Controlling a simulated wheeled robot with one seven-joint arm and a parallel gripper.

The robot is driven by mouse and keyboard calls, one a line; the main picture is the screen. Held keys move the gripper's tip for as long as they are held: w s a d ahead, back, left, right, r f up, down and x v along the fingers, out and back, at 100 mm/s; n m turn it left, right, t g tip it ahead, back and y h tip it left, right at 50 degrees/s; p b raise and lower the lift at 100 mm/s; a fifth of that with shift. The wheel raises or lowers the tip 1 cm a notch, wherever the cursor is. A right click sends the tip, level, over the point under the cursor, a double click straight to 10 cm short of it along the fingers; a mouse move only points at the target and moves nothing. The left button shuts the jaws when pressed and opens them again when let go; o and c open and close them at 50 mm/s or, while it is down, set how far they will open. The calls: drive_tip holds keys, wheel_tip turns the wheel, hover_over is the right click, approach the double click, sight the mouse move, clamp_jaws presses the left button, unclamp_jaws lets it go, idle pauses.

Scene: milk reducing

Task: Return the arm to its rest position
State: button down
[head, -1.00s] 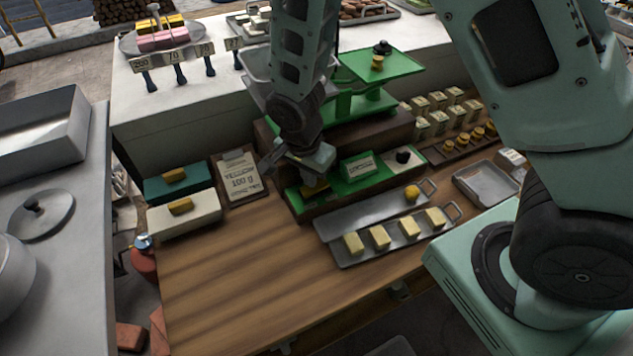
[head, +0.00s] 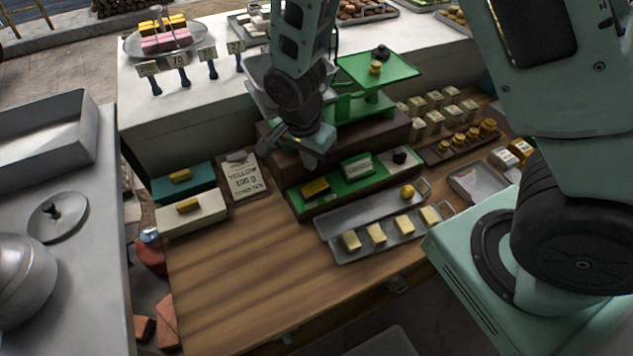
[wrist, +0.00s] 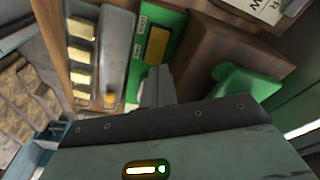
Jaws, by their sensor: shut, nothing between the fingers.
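My gripper (head: 275,140) is in the head view, in front of the green scale (head: 365,68) and above the green-topped block (head: 335,183). It holds nothing. In the wrist view its shut fingers (wrist: 155,88) show beside the green panel, close to a yellow block (wrist: 158,45). The same yellow block (head: 315,187) lies on the green panel in the head view. The panel also bears a small labelled green box (head: 356,167) and a pale plate with a black knob (head: 399,157).
A metal tray (head: 385,243) with several pale yellow blocks stands at the table's front. A clipboard (head: 243,178), a teal box (head: 185,182) and a cream box (head: 190,215) stand left. The wooden tabletop (head: 235,280) is clear at front left.

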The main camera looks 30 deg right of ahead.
idle(0.3)
drive_tip(key=s+a+r+n+y+b, duration=0.1)
drive_tip(key=s+a+r+n+b, duration=0.1)
drive_tip(key=s+n+b, duration=0.3)
drive_tip(key=s+a+r+n+g+y+b, duration=0.1)
drive_tip(key=s+a+r+n+b, duration=0.2)
drive_tip(key=s+n, duration=1.1)
drive_tip(key=s+a+b, duration=0.1)
drive_tip(key=b, duration=0.2)
drive_tip(key=shift+r+n, duration=0.15)
drive_tip(key=shift+n, duration=0.15)
drive_tip(key=shift+a, duration=0.1)
